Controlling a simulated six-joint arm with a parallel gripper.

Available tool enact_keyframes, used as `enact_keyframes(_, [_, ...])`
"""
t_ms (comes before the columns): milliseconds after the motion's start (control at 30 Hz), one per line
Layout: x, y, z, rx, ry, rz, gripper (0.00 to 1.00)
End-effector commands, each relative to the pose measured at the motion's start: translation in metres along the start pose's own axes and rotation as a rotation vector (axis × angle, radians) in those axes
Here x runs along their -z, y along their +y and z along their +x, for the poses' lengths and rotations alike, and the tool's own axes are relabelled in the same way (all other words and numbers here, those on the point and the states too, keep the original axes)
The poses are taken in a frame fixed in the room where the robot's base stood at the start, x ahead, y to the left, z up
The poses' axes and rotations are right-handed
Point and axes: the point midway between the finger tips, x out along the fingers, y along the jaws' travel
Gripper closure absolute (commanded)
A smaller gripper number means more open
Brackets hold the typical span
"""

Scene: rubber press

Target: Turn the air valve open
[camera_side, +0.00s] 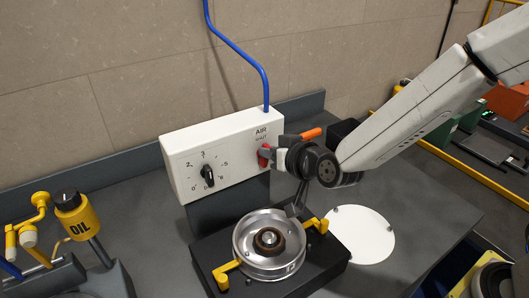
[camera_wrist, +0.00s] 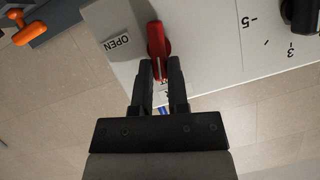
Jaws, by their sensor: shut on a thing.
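The air valve's red lever (camera_wrist: 158,38) sits on the white control box (camera_side: 190,150). In the wrist view its narrow end lies between the two fingers of my gripper (camera_wrist: 160,66), which is shut on it. The lever end lies by a label mostly hidden by my fingers. The "OPEN" label (camera_wrist: 117,43) is off to the left of the lever in that view. In the side view the red lever (camera_side: 264,155) shows under the word "AIR", partly hidden by my gripper (camera_side: 271,156).
A black dial (camera_side: 208,176) is on the box's left. A round metal mould (camera_side: 268,262) with yellow handles stands in front, below my wrist. A white disc (camera_side: 362,240) lies to the right. A yellow oil can (camera_side: 78,220) stands at the left. A blue hose (camera_side: 240,55) rises from the box.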

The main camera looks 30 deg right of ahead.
Motion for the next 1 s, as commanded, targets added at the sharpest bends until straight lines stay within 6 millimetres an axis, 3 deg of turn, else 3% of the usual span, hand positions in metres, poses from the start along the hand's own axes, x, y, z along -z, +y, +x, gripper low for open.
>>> enact_keyframes(1000, [-0.005,0.013,0.002,0.255,-0.002,0.619,1.0])
